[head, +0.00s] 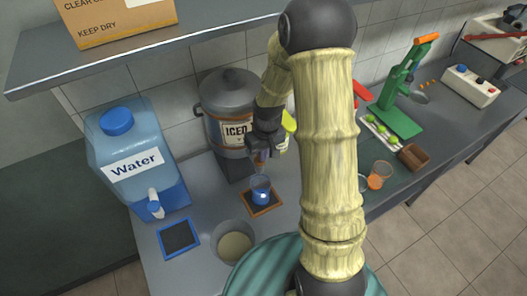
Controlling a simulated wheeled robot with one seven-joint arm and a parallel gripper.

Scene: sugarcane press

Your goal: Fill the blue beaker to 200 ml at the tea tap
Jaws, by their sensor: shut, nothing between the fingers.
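The blue beaker (261,190) stands upright on a brown-framed dark mat (262,209) in front of the grey tea urn (229,98). The urn carries a label reading "ICED"; the rest of the label is hidden behind my arm. My gripper (261,158) is at the urn's front, just above the beaker, apart from the beaker's body. It is shut with nothing held. The tap itself is mostly hidden by my gripper, so I cannot tell whether they touch. The liquid level and marks in the beaker are too small to read.
A blue water dispenser (133,150) stands left, with a blue-framed mat (179,238) before it. A round vessel (234,247) sits near the front edge. Right of my arm are an orange-filled cup (379,175), a brown box (413,157) and a green press (398,95). A shelf (140,48) overhangs.

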